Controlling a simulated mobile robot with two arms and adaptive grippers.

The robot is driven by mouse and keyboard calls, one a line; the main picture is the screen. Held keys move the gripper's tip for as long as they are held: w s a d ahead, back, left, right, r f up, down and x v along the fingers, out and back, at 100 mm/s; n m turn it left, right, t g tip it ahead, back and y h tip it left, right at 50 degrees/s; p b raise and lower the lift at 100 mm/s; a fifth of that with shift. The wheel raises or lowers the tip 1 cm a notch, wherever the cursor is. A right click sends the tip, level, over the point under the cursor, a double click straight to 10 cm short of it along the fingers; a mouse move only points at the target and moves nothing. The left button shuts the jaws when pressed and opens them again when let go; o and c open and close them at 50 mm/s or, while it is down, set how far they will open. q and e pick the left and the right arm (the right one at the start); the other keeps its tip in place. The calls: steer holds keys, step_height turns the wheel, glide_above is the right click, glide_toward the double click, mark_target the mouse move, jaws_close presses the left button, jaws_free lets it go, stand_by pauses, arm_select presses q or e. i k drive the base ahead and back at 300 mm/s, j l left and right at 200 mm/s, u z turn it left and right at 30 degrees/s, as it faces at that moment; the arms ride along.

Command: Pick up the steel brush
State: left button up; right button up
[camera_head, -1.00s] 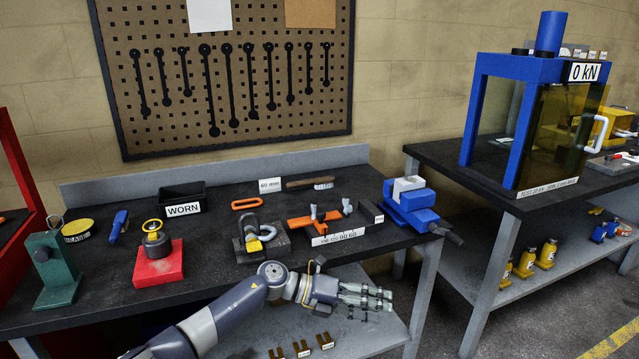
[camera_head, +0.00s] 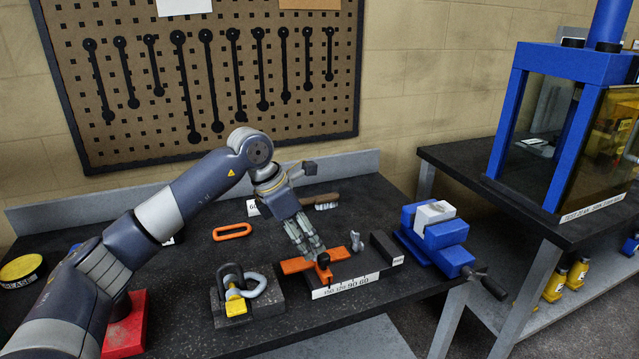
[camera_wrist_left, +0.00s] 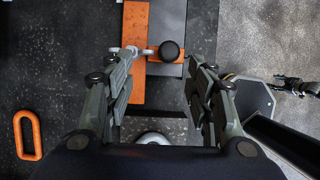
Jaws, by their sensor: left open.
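The steel brush (camera_head: 325,201) lies at the back of the bench, with a brown handle and pale bristles facing right. Part of its handle is hidden behind my left arm. My left gripper (camera_head: 313,251) is open and points down over the orange gauge piece, in front of the brush and apart from it. I cannot make out the brush there. A dark jointed part at that view's right edge may be my right gripper (camera_wrist_left: 297,87).
A labelled block (camera_head: 345,286) carries the orange piece below my left gripper. A shackle block (camera_head: 245,300) and an orange link (camera_head: 232,232) lie to the left. A blue vise (camera_head: 436,240) stands at the right. Some bare bench lies right of the brush.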

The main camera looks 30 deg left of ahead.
mark_target(326, 201)
steer(key=i+j, duration=0.75)
steer(key=i, duration=0.2)
